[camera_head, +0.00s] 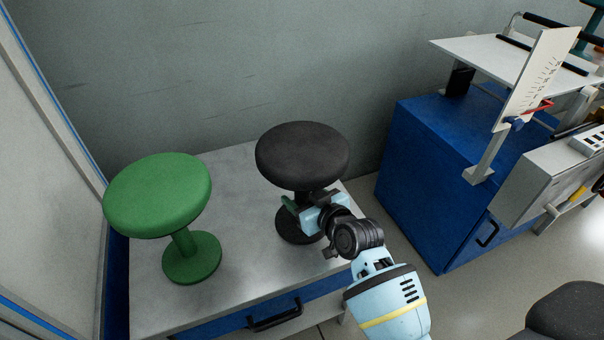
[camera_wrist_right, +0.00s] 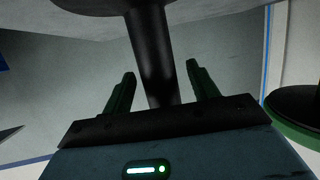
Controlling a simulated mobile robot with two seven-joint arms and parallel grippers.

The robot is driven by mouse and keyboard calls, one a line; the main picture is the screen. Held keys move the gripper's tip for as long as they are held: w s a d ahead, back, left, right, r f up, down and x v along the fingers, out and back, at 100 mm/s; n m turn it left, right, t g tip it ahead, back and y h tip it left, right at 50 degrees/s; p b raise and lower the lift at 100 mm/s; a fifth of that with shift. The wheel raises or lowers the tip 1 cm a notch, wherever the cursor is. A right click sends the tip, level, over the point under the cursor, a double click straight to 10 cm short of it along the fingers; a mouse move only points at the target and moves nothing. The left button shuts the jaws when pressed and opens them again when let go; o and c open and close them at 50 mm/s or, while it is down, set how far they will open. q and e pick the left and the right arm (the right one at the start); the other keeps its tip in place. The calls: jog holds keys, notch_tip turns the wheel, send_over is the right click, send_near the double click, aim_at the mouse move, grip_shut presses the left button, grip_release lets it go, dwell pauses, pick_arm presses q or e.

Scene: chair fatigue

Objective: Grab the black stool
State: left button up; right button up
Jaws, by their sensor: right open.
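The black stool (camera_head: 302,154) stands upright on the grey top of a low cabinet, with a round seat, a thin post and a round base. My right gripper (camera_head: 296,203) is below its seat, at the height of the post. In the right wrist view the black post (camera_wrist_right: 154,60) shows between the two open fingers of my right gripper (camera_wrist_right: 160,85), one on each side. The fingers do not appear closed on it. Part of the post and base is hidden by my gripper in the head view. My left gripper is not in view.
A green stool (camera_head: 158,195) stands left of the black one on the same cabinet top (camera_head: 235,265). A grey wall is behind. A blue cabinet (camera_head: 440,165) with a test machine stands at right, and a dark seat (camera_head: 570,310) shows at lower right.

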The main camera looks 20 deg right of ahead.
jog(key=shift+w, duration=0.15)
grip_shut()
dwell(0.4)
jog(key=shift+r, duration=0.2)
